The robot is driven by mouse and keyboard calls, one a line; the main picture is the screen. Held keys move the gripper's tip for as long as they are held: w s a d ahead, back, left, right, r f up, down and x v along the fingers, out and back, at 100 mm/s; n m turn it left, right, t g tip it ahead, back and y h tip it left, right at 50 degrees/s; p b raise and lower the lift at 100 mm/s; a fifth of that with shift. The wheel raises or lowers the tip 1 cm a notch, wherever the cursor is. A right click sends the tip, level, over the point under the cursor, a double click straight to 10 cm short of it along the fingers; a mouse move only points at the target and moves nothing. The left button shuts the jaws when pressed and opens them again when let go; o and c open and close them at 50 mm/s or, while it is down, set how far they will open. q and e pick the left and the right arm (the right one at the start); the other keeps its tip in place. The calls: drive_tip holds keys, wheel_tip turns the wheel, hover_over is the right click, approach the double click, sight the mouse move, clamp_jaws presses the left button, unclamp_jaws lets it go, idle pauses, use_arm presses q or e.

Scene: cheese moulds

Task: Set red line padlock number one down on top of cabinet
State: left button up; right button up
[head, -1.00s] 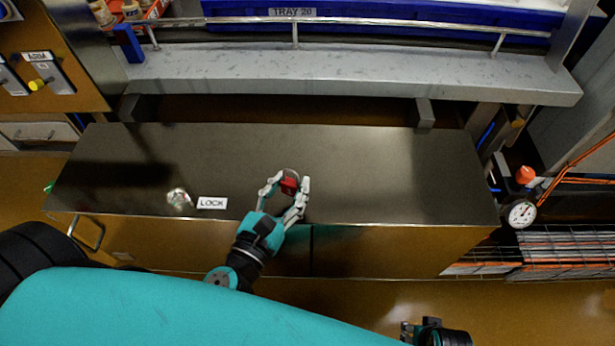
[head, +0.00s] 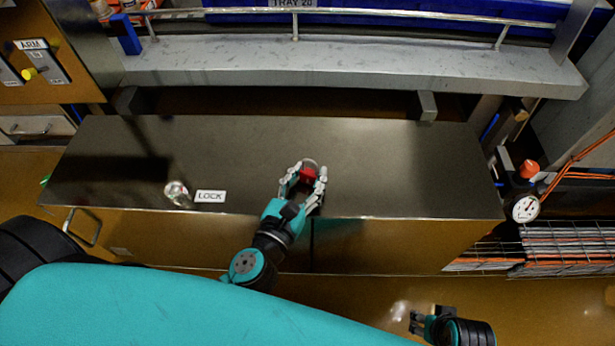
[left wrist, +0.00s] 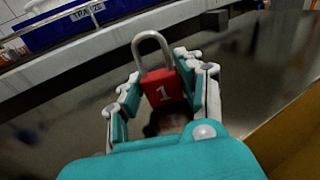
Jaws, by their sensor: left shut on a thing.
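The red padlock (left wrist: 162,88), marked with a white 1 and with a grey shackle, is between the fingers of my left gripper (left wrist: 160,95), shackle up in the left wrist view. In the head view the left gripper (head: 304,182) is shut on the padlock (head: 308,174) over the front part of the cabinet top (head: 240,150). I cannot tell whether the padlock touches the top. My right gripper (head: 425,322) is low at the bottom right, in front of the cabinet and away from it; its fingers are too small to read.
A LOCK label (head: 210,196) and a small shiny object (head: 177,193) lie near the cabinet's front edge, left of my left gripper. A grey shelf (head: 340,68) with a rail runs behind. A gauge (head: 525,209) stands right of the cabinet. Much of the top is clear.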

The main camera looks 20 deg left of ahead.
drive_tip(key=shift+r, duration=0.1)
use_arm(q)
drive_tip(key=o, duration=1.2)
drive_tip(key=shift+c, duration=0.2)
use_arm(e)
drive_tip(key=shift+r, duration=0.2)
